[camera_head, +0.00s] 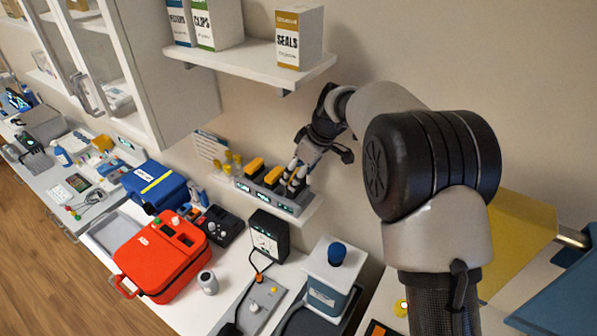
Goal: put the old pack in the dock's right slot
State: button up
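The grey dock (268,199) sits on a small wall shelf and has lit green displays along its front. My gripper (293,180) points down at the dock's right end, over the right slot. Its fingers cover that slot, so I cannot tell whether a pack is between them or in the slot. I cannot tell which pack is the old one.
A white shelf (245,62) with boxes hangs above my gripper. Yellow items (232,160) stand left of the dock. Below are a red case (160,258), a blue case (153,186), a black meter (268,236) and a white bin with a blue knob (330,272).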

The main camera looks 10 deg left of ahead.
jog(key=shift+f+b, duration=1.1)
jog(key=shift+f, duration=0.2)
jog(key=o, duration=1.4)
jog(key=v, duration=1.2)
jog(key=shift+s, duration=0.1)
